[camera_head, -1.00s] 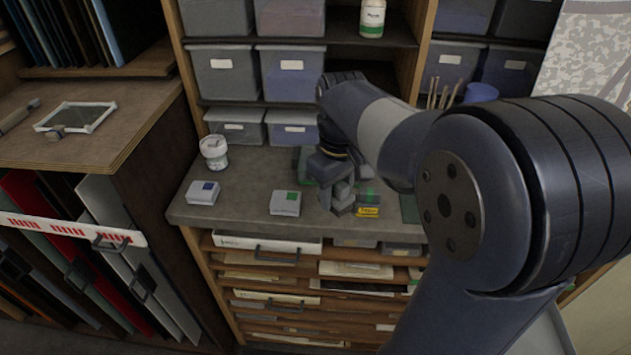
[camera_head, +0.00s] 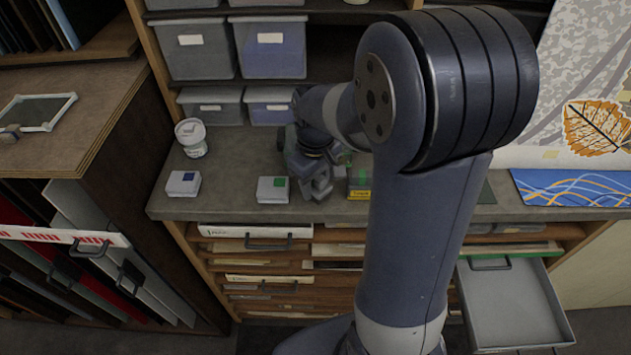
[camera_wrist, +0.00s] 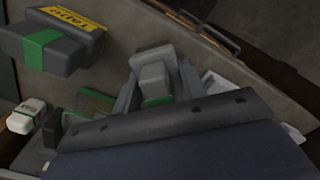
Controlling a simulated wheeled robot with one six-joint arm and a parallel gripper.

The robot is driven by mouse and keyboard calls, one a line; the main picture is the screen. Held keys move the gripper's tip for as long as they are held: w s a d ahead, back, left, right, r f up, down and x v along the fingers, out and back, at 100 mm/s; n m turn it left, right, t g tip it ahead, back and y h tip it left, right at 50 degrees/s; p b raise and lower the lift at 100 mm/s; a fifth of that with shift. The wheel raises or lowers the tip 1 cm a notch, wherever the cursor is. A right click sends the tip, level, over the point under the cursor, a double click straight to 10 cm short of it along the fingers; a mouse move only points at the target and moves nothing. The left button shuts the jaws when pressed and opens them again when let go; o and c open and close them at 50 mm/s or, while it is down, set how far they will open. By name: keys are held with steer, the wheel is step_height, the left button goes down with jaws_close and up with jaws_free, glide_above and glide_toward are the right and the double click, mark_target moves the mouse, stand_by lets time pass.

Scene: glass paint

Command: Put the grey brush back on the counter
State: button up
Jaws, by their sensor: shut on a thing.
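My gripper (camera_head: 318,188) is low over the grey counter (camera_head: 235,165), near its front edge. In the wrist view the gripper (camera_wrist: 156,85) is shut on a grey blocky piece with a green band (camera_wrist: 153,72). I cannot tell for sure whether this piece is the grey brush, or whether it touches the counter. Just right of the gripper in the head view is a dark grey block with a green band and yellow label (camera_head: 359,183). It also shows at the upper left of the wrist view (camera_wrist: 50,45).
A white tub (camera_head: 191,138), a white box with a blue square (camera_head: 183,184) and one with a green square (camera_head: 273,189) stand left of the gripper. Storage bins (camera_head: 268,48) are behind. A grey drawer (camera_head: 515,300) is open at lower right. A blue patterned sheet (camera_head: 570,188) lies right.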

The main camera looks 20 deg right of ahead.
steer(key=shift+f, duration=0.3)
steer(key=shift+f, duration=0.2)
steer(key=o, duration=0.9)
steer(key=shift+o, duration=0.2)
step_height(320, 180, up, 12)
steer(key=shift+r+b, duration=0.25)
steer(key=shift+b, duration=0.1)
